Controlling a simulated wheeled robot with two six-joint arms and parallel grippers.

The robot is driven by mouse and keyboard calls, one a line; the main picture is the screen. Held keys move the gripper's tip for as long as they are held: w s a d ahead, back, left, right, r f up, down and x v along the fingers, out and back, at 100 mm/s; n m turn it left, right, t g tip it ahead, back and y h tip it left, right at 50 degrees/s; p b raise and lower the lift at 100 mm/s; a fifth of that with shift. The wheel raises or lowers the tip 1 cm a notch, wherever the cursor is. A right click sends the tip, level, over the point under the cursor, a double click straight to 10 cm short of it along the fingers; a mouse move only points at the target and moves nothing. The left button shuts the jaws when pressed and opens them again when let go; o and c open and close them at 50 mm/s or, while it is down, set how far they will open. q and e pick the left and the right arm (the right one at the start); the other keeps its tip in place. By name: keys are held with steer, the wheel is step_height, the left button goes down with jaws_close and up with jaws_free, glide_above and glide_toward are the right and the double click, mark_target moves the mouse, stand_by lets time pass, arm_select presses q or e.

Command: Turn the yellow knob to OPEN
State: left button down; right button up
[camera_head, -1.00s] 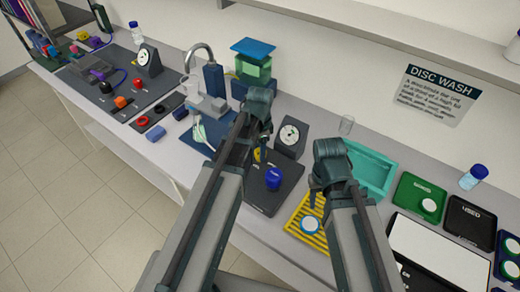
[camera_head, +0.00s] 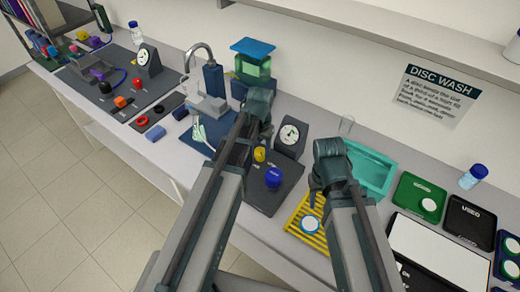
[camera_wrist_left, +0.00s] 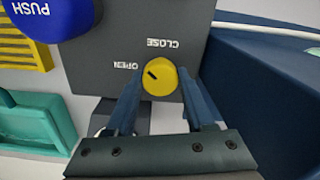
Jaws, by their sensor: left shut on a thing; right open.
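The yellow knob (camera_wrist_left: 160,77) sits on a dark grey panel (camera_wrist_left: 105,70) between the two fingers of my left gripper (camera_wrist_left: 161,100), which is shut on it. Its black mark points up and left in the left wrist view, toward the OPEN label (camera_wrist_left: 130,65). The CLOSE label (camera_wrist_left: 162,43) is above the knob there. In the head view the knob (camera_head: 259,154) shows just right of my left arm, whose fingers are hard to make out. My right gripper (camera_head: 316,190) is open and empty above the yellow rack.
A blue PUSH button (camera_head: 273,178) and a dial gauge (camera_head: 290,135) are close to the knob. A yellow slatted rack (camera_head: 298,215) with a white disc and a teal tray (camera_head: 372,168) lie to the right. A sink tap (camera_head: 200,55) stands behind left.

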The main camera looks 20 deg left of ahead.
mark_target(261, 152)
arm_select(q)
steer(key=n, duration=0.4)
steer(key=shift+d+n, duration=0.1)
steer(key=shift+n, duration=2.1)
steer(key=shift+c, duration=1.3)
jaws_free()
steer(key=shift+r, duration=0.15)
arm_select(e)
steer(key=shift+r, duration=0.15)
arm_select(q)
step_height(261, 152, up, 14)
steer(key=p, duration=1.3)
steer(key=shift+f+p, duration=0.25)
steer(key=shift+p, duration=0.15)
arm_select(e)
step_height(261, 152, up, 14)
steer(key=shift+f, duration=0.25)
